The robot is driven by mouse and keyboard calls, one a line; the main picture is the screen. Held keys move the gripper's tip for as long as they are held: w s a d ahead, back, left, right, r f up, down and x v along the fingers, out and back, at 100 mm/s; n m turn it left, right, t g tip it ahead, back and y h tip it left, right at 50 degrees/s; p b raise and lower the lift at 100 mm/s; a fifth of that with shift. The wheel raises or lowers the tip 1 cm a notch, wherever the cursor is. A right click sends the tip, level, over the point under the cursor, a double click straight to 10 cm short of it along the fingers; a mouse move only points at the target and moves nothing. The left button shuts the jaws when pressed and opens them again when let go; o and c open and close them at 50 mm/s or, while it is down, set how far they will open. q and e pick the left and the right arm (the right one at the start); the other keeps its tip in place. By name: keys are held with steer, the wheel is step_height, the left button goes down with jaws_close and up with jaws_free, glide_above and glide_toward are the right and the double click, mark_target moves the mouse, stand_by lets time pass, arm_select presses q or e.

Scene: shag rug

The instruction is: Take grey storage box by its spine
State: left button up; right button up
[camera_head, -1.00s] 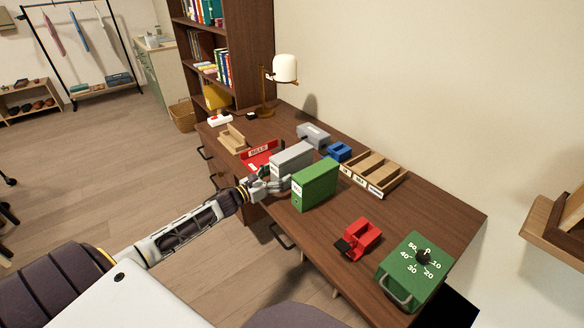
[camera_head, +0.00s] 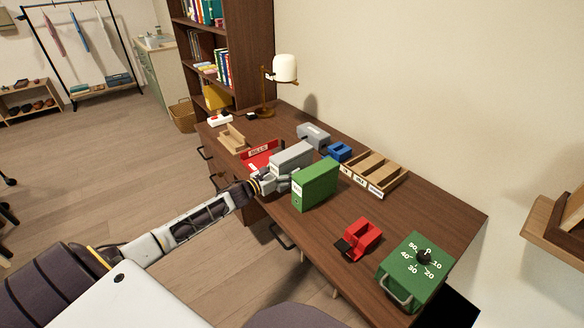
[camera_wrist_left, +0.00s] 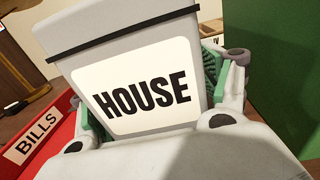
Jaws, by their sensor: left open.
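The grey storage box (camera_head: 290,158) stands upright on the desk, between the red tray and the green box. Its spine with the white HOUSE label (camera_wrist_left: 145,90) faces my left wrist camera and fills the middle of that view. My left gripper (camera_head: 272,179) is at the spine end of the grey box. In the left wrist view its open fingers (camera_wrist_left: 152,98) stand one on each side of the spine, with green pads facing it. I cannot tell whether the pads touch the box. My right gripper is not in view.
The green box (camera_head: 316,184) stands close on the right of the gripper. The red BILLS tray (camera_head: 262,163) lies close on the left. A wooden sorter (camera_head: 374,172), a red device (camera_head: 360,237) and a green timer box (camera_head: 413,268) are farther right on the desk.

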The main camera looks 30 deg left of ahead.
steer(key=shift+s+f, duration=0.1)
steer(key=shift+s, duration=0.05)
arm_select(q)
steer(key=shift+c, duration=0.8)
steer(key=c, duration=1)
steer(key=shift+c, duration=0.2)
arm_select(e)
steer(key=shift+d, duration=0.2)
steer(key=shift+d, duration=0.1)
arm_select(q)
steer(key=shift+r, duration=0.1)
